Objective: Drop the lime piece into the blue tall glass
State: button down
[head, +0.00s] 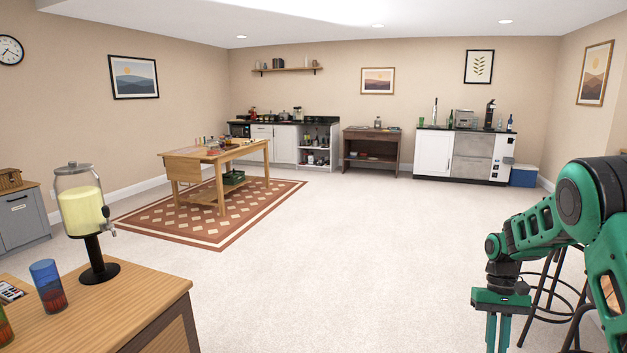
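A blue tall glass (47,287) stands upright on the wooden counter (125,305) at the lower left. Its upper part is blue and its lower part looks reddish; I cannot make out what is inside. I do not see a lime piece that I can identify. My gripper (497,335) hangs at the lower right, pointing down, over the floor and far from the glass. Its fingers run off the bottom edge of the picture, so the tips are hidden and their opening is unclear.
A drink dispenser (82,205) stands right of the glass. A green glass (4,328) is cut off at the left edge. A wooden table (215,152) stands on a patterned rug. Dark stools (555,290) are beside my arm. The carpet (340,240) between is clear.

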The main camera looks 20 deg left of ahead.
aim_at(56, 308)
jog(key=u, duration=0.05)
jog(key=i, duration=2.35)
jog(key=u, duration=2.8)
